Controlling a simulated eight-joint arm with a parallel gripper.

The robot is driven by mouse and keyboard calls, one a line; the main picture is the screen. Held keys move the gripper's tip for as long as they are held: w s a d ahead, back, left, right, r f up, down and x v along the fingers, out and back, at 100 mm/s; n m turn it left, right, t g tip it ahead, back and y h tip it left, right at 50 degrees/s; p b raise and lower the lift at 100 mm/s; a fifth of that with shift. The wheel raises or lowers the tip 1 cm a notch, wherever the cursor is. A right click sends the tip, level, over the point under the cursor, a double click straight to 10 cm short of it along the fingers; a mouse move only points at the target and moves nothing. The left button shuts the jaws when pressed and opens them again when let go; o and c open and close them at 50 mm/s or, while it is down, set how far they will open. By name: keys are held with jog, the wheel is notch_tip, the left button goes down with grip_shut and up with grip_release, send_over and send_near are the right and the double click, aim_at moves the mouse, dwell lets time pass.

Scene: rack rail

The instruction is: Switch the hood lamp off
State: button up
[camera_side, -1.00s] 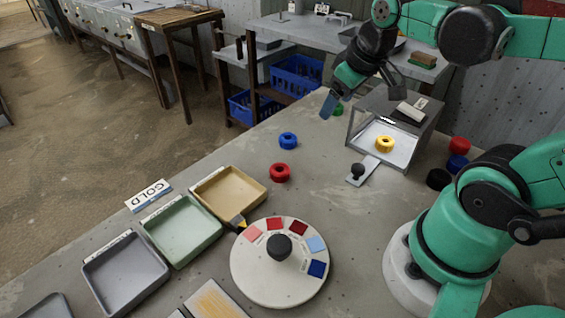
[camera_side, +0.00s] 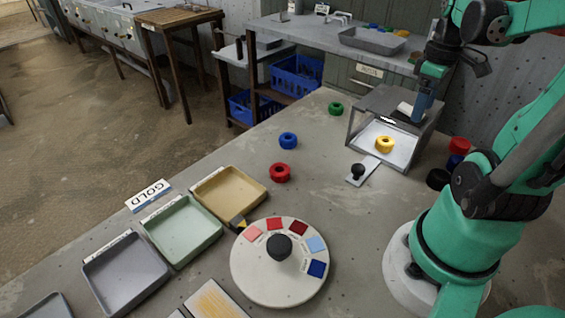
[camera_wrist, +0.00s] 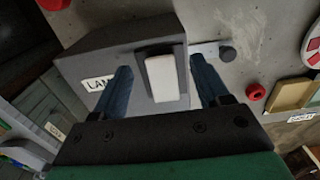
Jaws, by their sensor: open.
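The grey hood (camera_side: 383,98) stands at the back right of the bench. A bright strip (camera_side: 388,121) shows under its front edge, and the pan below looks brightly lit. On its top is a white rocker switch (camera_side: 405,108), partly hidden by my gripper. My gripper (camera_side: 420,112) is open and points down over the hood top. In the wrist view its blue fingers stand on either side of the rocker; I cannot tell whether they touch anything.
A yellow ring (camera_side: 385,144) lies on the pan in the hood, with a black-knobbed slide (camera_side: 358,172) in front. Red, blue and black (camera_side: 438,179) rings lie right of the hood. Green, blue (camera_side: 288,140) and red rings lie left. A round dial (camera_side: 262,284) and trays are nearer.

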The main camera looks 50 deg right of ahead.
aim_at(406, 107)
jog(key=shift+f, duration=0.35)
grip_shut()
jog(key=shift+w+r+g, duration=0.15)
jog(key=shift+w+g, duration=0.1)
jog(key=shift+g, duration=0.8)
jog(key=shift+w+r+g, duration=0.15)
jog(key=shift+w+g, duration=0.1)
jog(key=shift+g, duration=0.8)
grip_release()
jog(key=shift+v, duration=2.85)
